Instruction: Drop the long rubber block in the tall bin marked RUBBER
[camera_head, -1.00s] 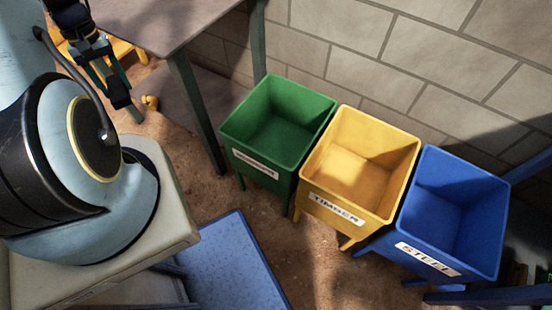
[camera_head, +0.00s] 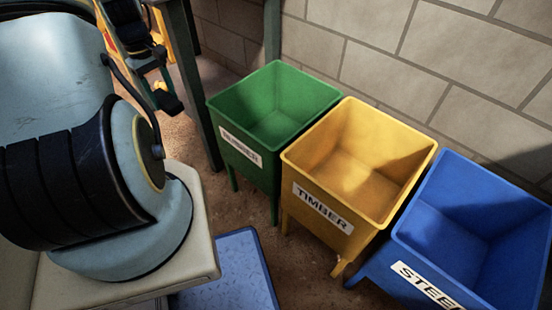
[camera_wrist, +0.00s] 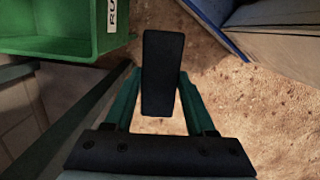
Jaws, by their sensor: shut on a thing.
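The long black rubber block (camera_wrist: 162,70) is held between the teal fingers of my gripper (camera_wrist: 162,98) in the wrist view. In the head view, my gripper (camera_head: 158,84) is at the upper left, with the block's dark end (camera_head: 168,102) at its tip. The green bin (camera_head: 240,166), labelled RUBBER, stands on legs to the right of my gripper. Its open top looks empty. In the wrist view, the green bin (camera_wrist: 60,46) is at the upper left, with part of its label showing. The block is beside the bin, not over its opening.
A yellow bin (camera_head: 300,215) marked TIMBER and a blue bin (camera_head: 400,285) marked STEEL stand right of the green one. A block wall (camera_head: 370,65) is behind them. A table leg (camera_head: 199,105) stands close left of the green bin. A blue mat or panel (camera_head: 228,275) lies in front.

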